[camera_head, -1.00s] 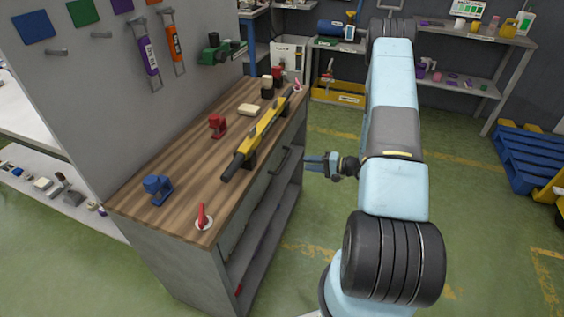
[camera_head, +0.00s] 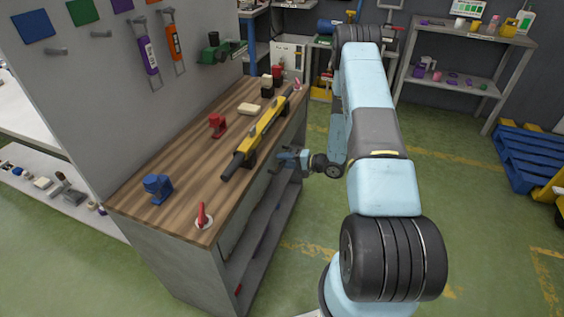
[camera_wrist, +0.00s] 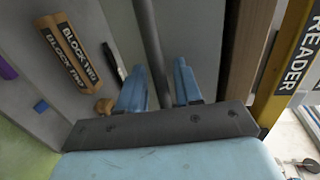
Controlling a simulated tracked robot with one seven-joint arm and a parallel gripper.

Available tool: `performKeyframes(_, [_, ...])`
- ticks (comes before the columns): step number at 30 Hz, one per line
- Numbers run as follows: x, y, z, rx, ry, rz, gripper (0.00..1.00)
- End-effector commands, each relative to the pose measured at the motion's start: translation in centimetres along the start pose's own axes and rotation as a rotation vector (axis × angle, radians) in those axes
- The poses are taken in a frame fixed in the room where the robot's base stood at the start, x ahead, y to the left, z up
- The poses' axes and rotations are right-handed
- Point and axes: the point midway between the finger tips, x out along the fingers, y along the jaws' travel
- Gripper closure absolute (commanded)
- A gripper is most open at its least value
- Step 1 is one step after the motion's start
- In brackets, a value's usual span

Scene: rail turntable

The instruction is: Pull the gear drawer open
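The gear drawer front (camera_head: 257,186) is a grey panel just under the wooden top of the workbench. Its dark bar handle (camera_wrist: 151,38) runs up and down the picture in the wrist view. My gripper (camera_head: 284,158) is at the drawer front, at the handle. In the wrist view, its two blue fingers (camera_wrist: 160,85) stand on either side of the bar. A gap shows beside the bar, so the fingers appear open around it, not closed on it. The drawer looks closed in the head view, though my gripper hides part of its front.
On the bench top (camera_head: 189,152) are a yellow bar-shaped tool (camera_head: 257,137), a red device (camera_head: 217,125), a blue device (camera_head: 157,188) and a red-handled piece (camera_head: 203,216). Orange lettered blocks (camera_wrist: 68,54) show beside the drawer in the wrist view.

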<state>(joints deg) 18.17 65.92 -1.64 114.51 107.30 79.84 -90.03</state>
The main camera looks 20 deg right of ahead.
Motion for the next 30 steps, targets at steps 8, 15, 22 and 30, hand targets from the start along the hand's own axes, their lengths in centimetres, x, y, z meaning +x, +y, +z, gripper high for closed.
performKeyframes(8, [0.0, 0.0, 0.0, 0.000, -0.001, 0.000, 0.80])
performKeyframes(15, [0.0, 0.0, 0.1, 0.000, -0.001, 0.001, 1.00])
performKeyframes(22, [0.0, 0.1, 0.1, 0.000, -0.002, 0.002, 1.00])
performKeyframes(30, [0.5, 0.0, 0.7, 0.000, -0.011, 0.002, 1.00])
